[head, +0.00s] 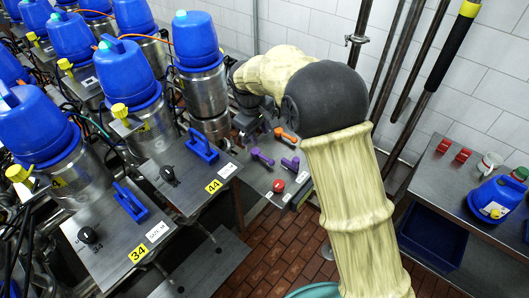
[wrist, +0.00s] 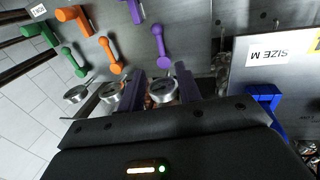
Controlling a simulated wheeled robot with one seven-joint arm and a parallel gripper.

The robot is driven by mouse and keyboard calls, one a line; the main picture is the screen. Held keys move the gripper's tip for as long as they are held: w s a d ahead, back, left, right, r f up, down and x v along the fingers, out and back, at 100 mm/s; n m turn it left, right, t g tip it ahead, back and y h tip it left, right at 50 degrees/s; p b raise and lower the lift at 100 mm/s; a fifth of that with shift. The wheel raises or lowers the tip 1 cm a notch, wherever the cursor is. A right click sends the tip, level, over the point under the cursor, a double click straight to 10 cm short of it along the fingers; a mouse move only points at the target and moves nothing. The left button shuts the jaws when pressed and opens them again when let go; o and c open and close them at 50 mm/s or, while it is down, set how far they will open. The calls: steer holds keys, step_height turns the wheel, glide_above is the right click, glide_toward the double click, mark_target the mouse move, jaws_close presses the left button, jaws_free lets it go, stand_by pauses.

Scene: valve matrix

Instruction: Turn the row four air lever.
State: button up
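In the wrist view, my gripper (wrist: 160,76) is open, its two fingers apart at the lower middle. Beyond them is a grey metal panel with a purple lever (wrist: 161,48), an orange lever (wrist: 110,54) and a green lever (wrist: 72,62). The purple lever is just ahead of the fingers, apart from them. A silver round fitting (wrist: 163,92) shows between the fingers; I cannot tell whether they touch it. No readable label marks which lever is air. In the head view, purple levers (head: 262,157) and an orange lever (head: 286,136) show on the panel; my gripper there is largely hidden.
Blue-topped steel canisters (head: 200,45) stand in rows at left. A panel tagged 44 (head: 214,187) with a blue handle (head: 202,146) lies left of the levers. A red button (head: 278,186) sits nearby. A right-hand table (head: 455,190) holds a blue container (head: 497,199).

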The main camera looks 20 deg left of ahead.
mark_target(265, 157)
steer(key=f+p, duration=0.1)
steer(key=f, duration=0.3)
steer(key=w+f+p, duration=0.1)
steer(key=f, duration=0.3)
steer(key=w+d+f+p, duration=0.1)
steer(key=f, duration=0.3)
steer(key=shift+w+p, duration=0.15)
steer(key=shift+p, duration=0.15)
steer(key=shift+c, duration=0.2)
jaws_close()
